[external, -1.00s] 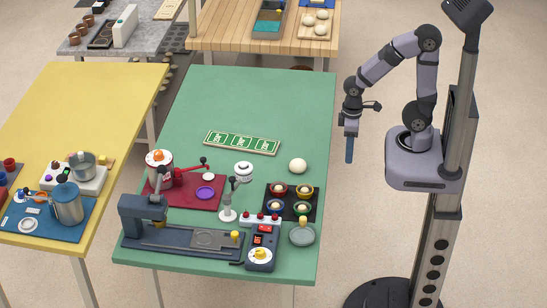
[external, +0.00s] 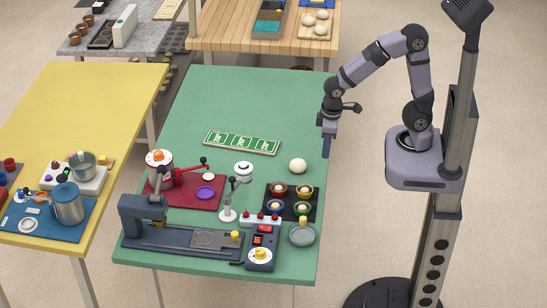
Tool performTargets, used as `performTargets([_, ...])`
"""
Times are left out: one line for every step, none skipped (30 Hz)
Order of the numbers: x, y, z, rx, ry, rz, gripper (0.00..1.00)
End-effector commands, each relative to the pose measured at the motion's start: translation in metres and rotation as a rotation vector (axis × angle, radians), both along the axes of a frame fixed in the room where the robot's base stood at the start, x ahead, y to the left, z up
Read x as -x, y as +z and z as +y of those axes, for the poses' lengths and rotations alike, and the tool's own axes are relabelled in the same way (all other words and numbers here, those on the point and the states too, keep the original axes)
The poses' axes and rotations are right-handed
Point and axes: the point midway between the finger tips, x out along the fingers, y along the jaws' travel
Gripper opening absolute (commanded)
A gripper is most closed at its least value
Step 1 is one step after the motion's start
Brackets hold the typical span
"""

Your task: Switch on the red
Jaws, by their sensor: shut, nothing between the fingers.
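A dark control box (external: 260,262) stands at the front of the green table. A small red switch (external: 264,228) is on its upper part, above a lit red display (external: 258,240) and a white and yellow dial (external: 261,254). Whether the switch is on or off is too small to tell. Behind the box is a white strip with several red buttons (external: 261,218). My gripper (external: 326,154) points down near the table's right edge, well apart from the box, behind and to the right of it. It is shut and empty.
A dark tray with several coloured bowls (external: 290,213) and a grey dish (external: 302,234) lie right of the box. A white ball (external: 298,166) is near my gripper. A lamp-like white stand (external: 228,214) rises left of the strip.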

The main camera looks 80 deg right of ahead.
Motion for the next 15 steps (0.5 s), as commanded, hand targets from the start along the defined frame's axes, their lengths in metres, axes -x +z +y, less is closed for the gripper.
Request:
performTargets([-0.018, 0.006, 0.017, 0.007, 0.013, -0.019, 0.0])
performTargets([-0.027, 0.009, 0.027, 0.009, 0.015, -0.03, 0.0])
performTargets([-0.039, 0.013, 0.041, 0.013, 0.016, -0.046, 0.0])
performTargets([-0.048, 0.016, 0.052, 0.016, 0.017, -0.059, 0.0])
performTargets([-0.056, 0.019, 0.063, 0.017, 0.018, -0.071, 0.0])
performTargets([-0.066, 0.023, 0.079, 0.019, 0.018, -0.088, 0.0])
performTargets([-0.073, 0.026, 0.092, 0.019, 0.019, -0.102, 0.0])
performTargets([-0.079, 0.029, 0.105, 0.018, 0.019, -0.115, 0.0])
performTargets([-0.087, 0.033, 0.122, 0.017, 0.02, -0.134, 0.0])
performTargets([-0.092, 0.036, 0.135, 0.015, 0.018, -0.146, 0.0])
performTargets([-0.097, 0.038, 0.148, 0.013, 0.018, -0.159, 0.0])
performTargets([-0.102, 0.042, 0.165, 0.01, 0.016, -0.177, 0.0])
performTargets([-0.105, 0.044, 0.177, 0.005, 0.015, -0.188, 0.0])
performTargets([-0.107, 0.046, 0.189, 0.002, 0.013, -0.2, 0.0])
performTargets([-0.11, 0.049, 0.204, -0.003, 0.011, -0.215, 0.0])
